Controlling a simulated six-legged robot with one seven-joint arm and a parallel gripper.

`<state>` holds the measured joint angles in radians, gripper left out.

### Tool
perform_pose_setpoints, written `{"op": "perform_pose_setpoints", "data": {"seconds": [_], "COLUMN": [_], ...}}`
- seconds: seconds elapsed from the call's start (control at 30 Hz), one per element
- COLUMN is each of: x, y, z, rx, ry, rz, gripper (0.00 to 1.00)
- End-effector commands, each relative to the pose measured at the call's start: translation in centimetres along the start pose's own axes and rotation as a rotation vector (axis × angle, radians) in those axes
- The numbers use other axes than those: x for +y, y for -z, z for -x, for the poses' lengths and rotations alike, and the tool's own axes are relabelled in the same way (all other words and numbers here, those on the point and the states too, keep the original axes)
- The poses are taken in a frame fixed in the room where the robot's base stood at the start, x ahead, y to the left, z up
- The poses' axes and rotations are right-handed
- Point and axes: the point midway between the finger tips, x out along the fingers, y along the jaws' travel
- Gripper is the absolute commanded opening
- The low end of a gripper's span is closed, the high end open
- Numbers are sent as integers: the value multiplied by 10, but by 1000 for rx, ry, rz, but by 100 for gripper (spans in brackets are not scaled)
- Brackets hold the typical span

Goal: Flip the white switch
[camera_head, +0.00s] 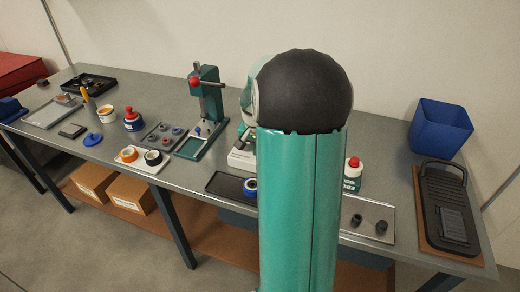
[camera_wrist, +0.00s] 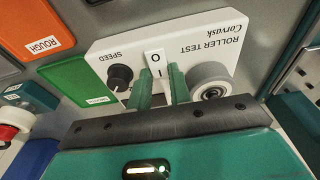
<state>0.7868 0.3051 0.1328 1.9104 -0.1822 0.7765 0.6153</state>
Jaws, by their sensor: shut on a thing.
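The finger tips hide part of the switch's edges. In the head view my green arm with its black joint cover blocks the gripper and the switch. Only a corner of a white box (camera_head: 241,160) shows beside the arm there.
A black speed knob (camera_wrist: 120,77) and a grey roller (camera_wrist: 210,78) flank the switch.

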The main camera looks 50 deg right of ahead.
Motion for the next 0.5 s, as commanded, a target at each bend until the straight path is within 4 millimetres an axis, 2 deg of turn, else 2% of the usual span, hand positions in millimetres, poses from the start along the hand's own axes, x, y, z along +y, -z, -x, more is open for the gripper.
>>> {"op": "perform_pose_setpoints", "data": {"seconds": [0.2,0.5], "x": [0,0], "y": [-3,-2], "z": [2,2], "rx": [98,114], "ry": [1,3], "rz": [2,-1], "gripper": [0,0]}}
